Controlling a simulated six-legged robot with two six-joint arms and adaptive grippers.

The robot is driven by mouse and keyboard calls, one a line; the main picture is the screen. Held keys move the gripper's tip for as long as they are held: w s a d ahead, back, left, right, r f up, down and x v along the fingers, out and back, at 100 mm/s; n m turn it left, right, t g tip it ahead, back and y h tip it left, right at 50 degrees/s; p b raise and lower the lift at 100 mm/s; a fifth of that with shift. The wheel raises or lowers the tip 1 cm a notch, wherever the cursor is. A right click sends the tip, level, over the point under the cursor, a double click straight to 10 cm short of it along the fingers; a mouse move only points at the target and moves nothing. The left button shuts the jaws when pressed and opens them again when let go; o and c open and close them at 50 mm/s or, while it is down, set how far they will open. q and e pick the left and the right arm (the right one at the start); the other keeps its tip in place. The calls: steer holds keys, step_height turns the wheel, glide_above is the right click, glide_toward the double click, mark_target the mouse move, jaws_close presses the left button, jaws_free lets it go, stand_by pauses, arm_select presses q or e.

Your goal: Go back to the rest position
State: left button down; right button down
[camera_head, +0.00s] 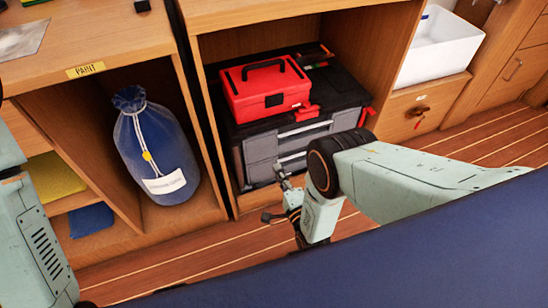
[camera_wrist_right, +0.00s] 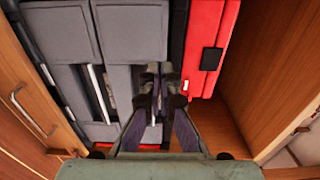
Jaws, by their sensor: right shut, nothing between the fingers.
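My right gripper (camera_head: 274,196) is at the centre of the head view, in front of the open cabinet bay. It also shows in the right wrist view (camera_wrist_right: 157,75), where its fingers are together with nothing between them. Beyond the fingers are the grey drawers of a black and grey tool chest (camera_head: 261,150), also in the right wrist view (camera_wrist_right: 60,35). A red toolbox (camera_head: 268,92) sits on top of the chest; its side shows in the right wrist view (camera_wrist_right: 208,35). My left arm shows at the left edge, but its gripper is out of view.
A blue drawstring bag (camera_head: 155,140) stands in the left bay under a PAINT label (camera_head: 86,70). Yellow (camera_head: 53,178) and blue (camera_head: 91,221) folded items lie on shelves beside it. A white basin (camera_head: 440,45) is at upper right. The striped wood floor (camera_head: 240,244) is clear near the cabinet.

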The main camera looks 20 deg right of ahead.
steer(key=shift+s+d, duration=0.1)
steer(key=shift+s, duration=0.85)
